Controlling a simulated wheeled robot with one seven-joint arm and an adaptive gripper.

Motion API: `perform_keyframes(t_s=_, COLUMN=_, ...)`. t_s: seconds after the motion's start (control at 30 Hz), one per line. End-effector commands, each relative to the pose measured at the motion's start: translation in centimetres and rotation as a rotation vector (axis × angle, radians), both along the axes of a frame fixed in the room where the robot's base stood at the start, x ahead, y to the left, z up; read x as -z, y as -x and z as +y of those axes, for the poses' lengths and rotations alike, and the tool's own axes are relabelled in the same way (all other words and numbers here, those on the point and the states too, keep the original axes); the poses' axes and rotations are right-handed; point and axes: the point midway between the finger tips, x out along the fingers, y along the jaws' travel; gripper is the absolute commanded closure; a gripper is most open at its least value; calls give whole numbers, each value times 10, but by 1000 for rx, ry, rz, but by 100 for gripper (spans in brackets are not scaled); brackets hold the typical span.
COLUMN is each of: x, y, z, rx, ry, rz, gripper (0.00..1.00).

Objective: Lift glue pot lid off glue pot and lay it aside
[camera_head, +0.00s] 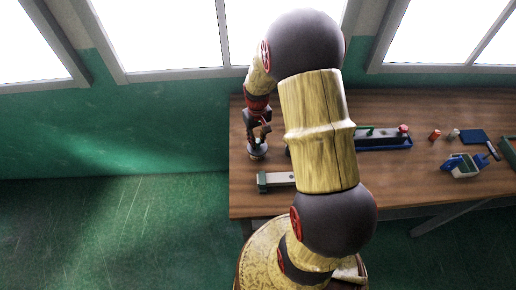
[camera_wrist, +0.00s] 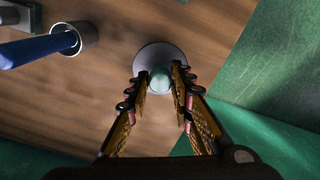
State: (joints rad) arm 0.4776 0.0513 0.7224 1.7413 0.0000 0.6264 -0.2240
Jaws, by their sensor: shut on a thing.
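The glue pot lid is a round grey disc (camera_wrist: 151,56) with a pale green knob (camera_wrist: 160,83). In the wrist view it lies between my fingertips, and my gripper (camera_wrist: 160,76) is shut on the knob. In the head view my gripper (camera_head: 257,139) points down near the left end of the bench, with the grey lid (camera_head: 257,152) just below it. I cannot tell whether the lid rests on something or hangs clear. No glue pot shows clearly beneath the lid; the lid would hide it.
A grey cup (camera_wrist: 86,36) holding a blue handle (camera_wrist: 38,50) stands nearby. The wooden bench (camera_head: 245,195) ends just left of my gripper. My arm hides the bench's middle.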

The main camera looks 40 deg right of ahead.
Motion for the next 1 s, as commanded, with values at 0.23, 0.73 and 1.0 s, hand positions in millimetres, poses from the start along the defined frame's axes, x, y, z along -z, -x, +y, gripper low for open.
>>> perform_keyframes(t_s=0.23, x=-4, y=0, z=0, rx=0, ry=0, rz=0, gripper=98)
perform_keyframes(t_s=0.73, x=-18, y=0, z=0, rx=0, ry=0, rz=0, gripper=98)
perform_keyframes(t_s=1.0, x=-26, y=0, z=0, rx=0, ry=0, rz=0, gripper=98)
